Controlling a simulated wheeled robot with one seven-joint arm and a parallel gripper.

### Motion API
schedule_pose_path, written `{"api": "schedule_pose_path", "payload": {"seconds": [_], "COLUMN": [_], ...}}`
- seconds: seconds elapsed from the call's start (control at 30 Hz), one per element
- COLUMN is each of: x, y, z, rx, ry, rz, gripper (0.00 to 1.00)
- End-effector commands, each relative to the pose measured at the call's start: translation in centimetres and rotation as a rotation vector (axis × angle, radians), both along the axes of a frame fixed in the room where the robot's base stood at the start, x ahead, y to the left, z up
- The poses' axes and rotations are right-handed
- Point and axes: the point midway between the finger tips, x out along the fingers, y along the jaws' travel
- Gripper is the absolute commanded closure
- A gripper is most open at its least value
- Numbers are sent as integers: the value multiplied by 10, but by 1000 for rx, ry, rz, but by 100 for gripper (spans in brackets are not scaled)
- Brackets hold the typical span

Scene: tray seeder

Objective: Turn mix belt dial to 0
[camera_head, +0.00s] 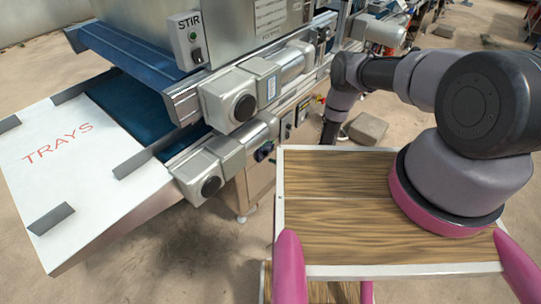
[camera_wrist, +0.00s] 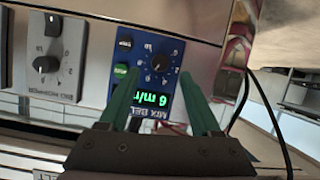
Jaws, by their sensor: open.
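The mix belt panel (camera_wrist: 145,95) is a blue box on the machine's side, seen upside down in the wrist view. Its black dial (camera_wrist: 160,63) has a pale pointer line and numbers around it. Below the dial in the picture, a lit green display (camera_wrist: 160,100) shows an upside-down speed reading, its digit looking like 6 or 9. My gripper (camera_wrist: 158,77) is open, its two green fingers on either side of the panel, pointing towards the dial. I see no contact with the dial. In the head view the gripper end is hidden.
Beside the dial are a green button (camera_wrist: 120,71) and a black one (camera_wrist: 125,44). A grey panel (camera_wrist: 57,60) with knobs is left of the blue one. A dark cable hangs at right. The head view shows the STIR box (camera_head: 188,40) and white tray chute (camera_head: 65,160).

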Motion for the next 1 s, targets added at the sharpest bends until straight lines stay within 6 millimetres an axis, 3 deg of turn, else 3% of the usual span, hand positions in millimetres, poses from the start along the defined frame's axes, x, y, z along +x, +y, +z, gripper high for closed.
{"api": "schedule_pose_path", "payload": {"seconds": [0.3,0.63,0.67,0.8,0.83,1.0], "x": [23,26,26,26,26,26], "y": [30,33,33,33,33,33], "z": [-16,-18,-18,-17,-17,-17], "rx": [-1,0,0,-1,-1,-2], "ry": [-1,1,1,0,0,-1], "rz": [2,0,-1,-1,-1,0], "gripper": [35,35,39,93,100,100]}}
